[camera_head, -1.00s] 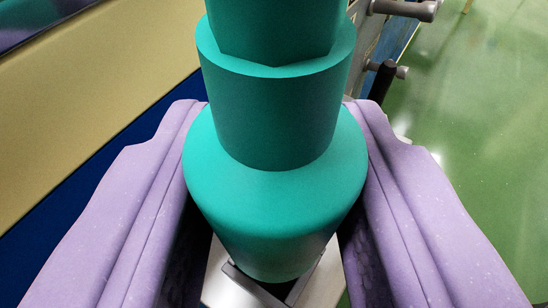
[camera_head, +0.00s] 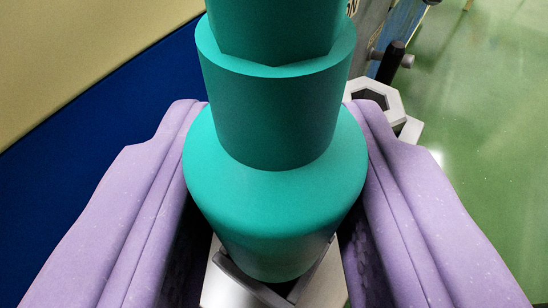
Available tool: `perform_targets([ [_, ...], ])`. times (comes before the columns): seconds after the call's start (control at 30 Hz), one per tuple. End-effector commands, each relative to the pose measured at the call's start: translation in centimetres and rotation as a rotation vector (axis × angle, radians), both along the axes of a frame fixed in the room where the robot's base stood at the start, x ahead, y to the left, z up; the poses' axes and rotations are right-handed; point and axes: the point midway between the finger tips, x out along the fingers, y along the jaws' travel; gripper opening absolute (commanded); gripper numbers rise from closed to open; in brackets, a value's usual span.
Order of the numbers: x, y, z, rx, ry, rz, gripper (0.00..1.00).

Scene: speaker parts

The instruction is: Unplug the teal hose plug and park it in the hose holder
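The teal hose plug (camera_head: 275,125) fills the middle of the view, a stepped body that is wide at its shoulder and narrows toward the bottom. My gripper (camera_head: 276,195) has its two purple fingers on either side of the plug's wide part and is shut on it. A pale bracket with dark grey edges (camera_head: 228,268) shows below the plug's lower end; I cannot tell whether they touch. A light grey hexagonal socket with a dark opening (camera_head: 374,98) is partly visible behind the right finger; I cannot tell whether it is the hose holder.
A cream panel (camera_head: 80,60) with a dark blue band (camera_head: 110,120) lies on the left. A black-handled fitting (camera_head: 391,62) sticks out at the upper right. Open green floor (camera_head: 480,130) lies to the right.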

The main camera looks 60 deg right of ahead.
Motion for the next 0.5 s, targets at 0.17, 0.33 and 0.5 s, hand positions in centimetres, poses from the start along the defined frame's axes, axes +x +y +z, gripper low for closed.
perform_targets([
  [0.17, 0.0, 0.0, -0.5, 0.000, 0.000, 0.000, 0.08],
  [0.33, 0.0, 0.0, -0.9, 0.001, -0.001, 0.000, 0.08],
  [0.5, 0.0, 0.0, -1.4, 0.001, -0.001, 0.000, 0.08],
])
